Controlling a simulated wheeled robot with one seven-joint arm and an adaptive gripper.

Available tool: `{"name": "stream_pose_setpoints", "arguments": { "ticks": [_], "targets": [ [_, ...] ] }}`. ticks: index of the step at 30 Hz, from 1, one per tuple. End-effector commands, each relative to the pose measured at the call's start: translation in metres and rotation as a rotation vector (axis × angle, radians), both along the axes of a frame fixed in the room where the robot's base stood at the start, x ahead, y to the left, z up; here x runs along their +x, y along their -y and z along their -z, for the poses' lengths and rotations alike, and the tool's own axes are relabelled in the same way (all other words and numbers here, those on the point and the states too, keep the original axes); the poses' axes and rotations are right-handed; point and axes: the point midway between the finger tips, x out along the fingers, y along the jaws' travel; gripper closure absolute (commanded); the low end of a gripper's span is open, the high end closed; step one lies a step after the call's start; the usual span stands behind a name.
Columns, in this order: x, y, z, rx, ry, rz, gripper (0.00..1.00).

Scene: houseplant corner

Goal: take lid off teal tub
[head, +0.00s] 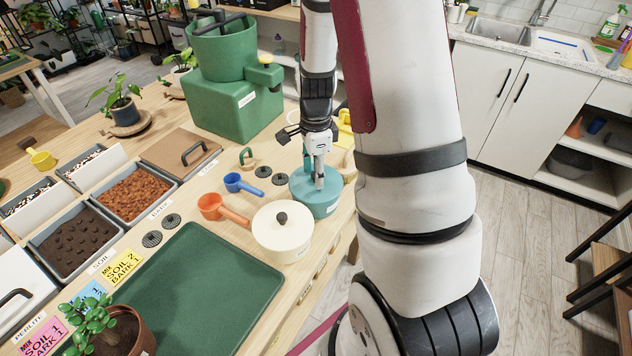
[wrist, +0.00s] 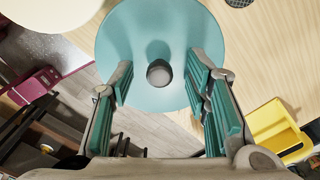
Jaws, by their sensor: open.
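The teal tub (head: 315,202) stands on the wooden bench near its right edge, with a teal lid (head: 300,181) on top. In the wrist view the round lid (wrist: 130,50) fills the upper middle, and its dark knob (wrist: 159,73) is near the centre. My gripper (head: 319,182) points down over the lid in the head view. In the wrist view my gripper (wrist: 161,80) is open, with one finger pad on each side of the knob and gaps between. In the head view the gripper hides the knob. I cannot tell how high the fingertips are above the lid.
A cream tub with a lid (head: 282,230) stands close beside the teal tub. Orange (head: 212,207) and blue (head: 234,183) scoops lie to the left. A yellow object (wrist: 274,128) is right of my gripper in the wrist view.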

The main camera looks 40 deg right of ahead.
Motion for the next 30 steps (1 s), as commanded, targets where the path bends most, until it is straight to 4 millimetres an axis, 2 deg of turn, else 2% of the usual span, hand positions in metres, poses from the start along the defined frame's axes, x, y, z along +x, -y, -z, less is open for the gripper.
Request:
{"name": "stream_pose_setpoints", "arguments": {
  "ticks": [5,9,10,11,23,30],
  "targets": [
    [0.0,0.0,0.0,0.0,0.0,0.0,0.59],
    [0.0,0.0,0.0,0.0,0.0,0.0,0.91],
    [0.0,0.0,0.0,0.0,0.0,0.0,0.97],
    [0.0,0.0,0.0,0.0,0.0,0.0,1.0],
    [0.0,0.0,-0.003,0.0,0.0,0.0,1.0],
    [0.001,0.0,-0.023,-0.001,0.002,-0.001,1.0]
  ]
}}
